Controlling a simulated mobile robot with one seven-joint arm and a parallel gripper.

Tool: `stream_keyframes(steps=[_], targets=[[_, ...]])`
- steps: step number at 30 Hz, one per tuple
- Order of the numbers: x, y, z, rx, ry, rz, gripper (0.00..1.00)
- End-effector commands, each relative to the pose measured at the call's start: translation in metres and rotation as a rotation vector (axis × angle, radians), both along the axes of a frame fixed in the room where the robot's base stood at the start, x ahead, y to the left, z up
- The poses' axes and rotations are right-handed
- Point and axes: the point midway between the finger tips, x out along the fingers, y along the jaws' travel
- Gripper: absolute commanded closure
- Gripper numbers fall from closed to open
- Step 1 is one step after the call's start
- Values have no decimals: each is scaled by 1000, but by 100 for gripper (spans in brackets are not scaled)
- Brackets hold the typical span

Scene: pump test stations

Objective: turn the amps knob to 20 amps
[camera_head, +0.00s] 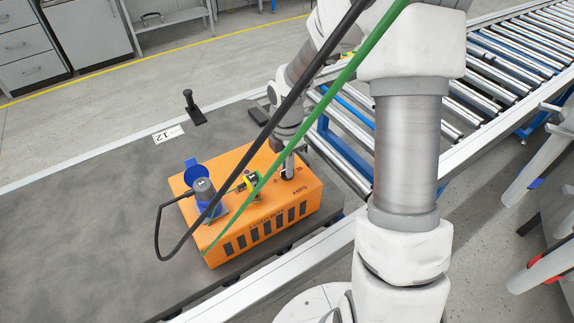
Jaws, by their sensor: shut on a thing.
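The orange pump test box (262,204) sits on the dark grey bench near its front edge. An "AMPS" label is printed near its right side. My gripper (287,174) points down onto the top of the box by that label. It is shut on the amps knob, which is mostly hidden by the fingers. Small dial marks show beside the fingers, but the knob's pointer and setting are too small to read. A blue pump part (204,192) and a yellow-green fitting (248,182) stand on the box to the left of my gripper.
A black cable loops from the blue part, and black and green cables cross in front of my arm. A black post (193,108) and a "12" label (168,133) are on the bench behind. A roller conveyor (480,100) runs at right.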

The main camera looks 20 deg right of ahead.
Motion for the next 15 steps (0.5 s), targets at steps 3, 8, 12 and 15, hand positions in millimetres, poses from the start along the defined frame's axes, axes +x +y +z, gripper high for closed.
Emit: stream_keyframes(steps=[3,8,12,15], targets=[[0,0,0,0,1,-14,100],[0,0,1,0,1,-66,100],[0,0,1,0,1,-153,100],[0,0,1,-1,0,-234,100]])
